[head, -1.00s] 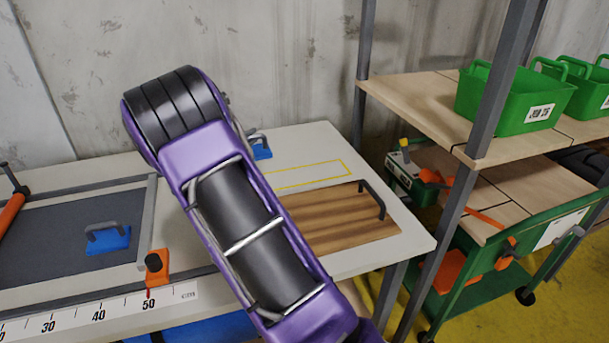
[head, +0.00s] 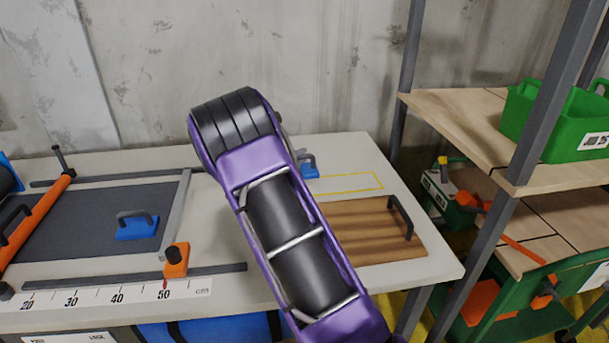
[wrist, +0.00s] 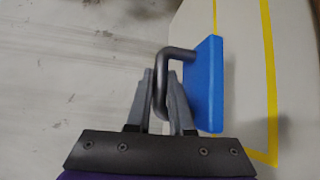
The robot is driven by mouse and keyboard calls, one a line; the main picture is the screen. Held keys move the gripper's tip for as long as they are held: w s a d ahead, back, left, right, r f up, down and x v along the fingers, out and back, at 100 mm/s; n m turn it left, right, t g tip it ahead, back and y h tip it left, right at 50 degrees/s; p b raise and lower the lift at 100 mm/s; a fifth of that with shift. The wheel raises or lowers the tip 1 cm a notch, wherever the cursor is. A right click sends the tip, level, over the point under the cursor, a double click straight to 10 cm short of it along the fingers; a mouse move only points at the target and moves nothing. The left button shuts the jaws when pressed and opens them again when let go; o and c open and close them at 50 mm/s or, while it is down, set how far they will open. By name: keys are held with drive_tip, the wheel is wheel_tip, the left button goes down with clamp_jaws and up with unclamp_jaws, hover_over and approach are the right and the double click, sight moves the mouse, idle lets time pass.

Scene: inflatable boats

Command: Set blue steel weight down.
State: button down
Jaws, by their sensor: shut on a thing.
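A blue steel weight (wrist: 205,85) with a dark bent handle (wrist: 161,80) is in the wrist view. My gripper (wrist: 161,85) is shut on the handle. In the head view the blue weight (head: 308,167) shows just right of my purple arm, near the back of the white table; the gripper itself is hidden there behind the arm. A yellow outlined rectangle (head: 379,182) is marked on the table to the right of the weight. I cannot tell whether the weight touches the table.
A second blue weight (head: 137,229) sits on the dark grey panel (head: 70,225) at left. A wooden board with a handle (head: 375,232) lies at the table's right front. An orange clamp (head: 176,262) stands by the ruler. A shelf (head: 460,118) with green bins is right.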

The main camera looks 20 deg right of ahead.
drive_tip(key=shift+f, duration=2.25)
drive_tip(key=shift+f, duration=0.15)
drive_tip(key=c, duration=0.8)
unclamp_jaws()
drive_tip(key=shift+f, duration=0.15)
drive_tip(key=v, duration=1.2)
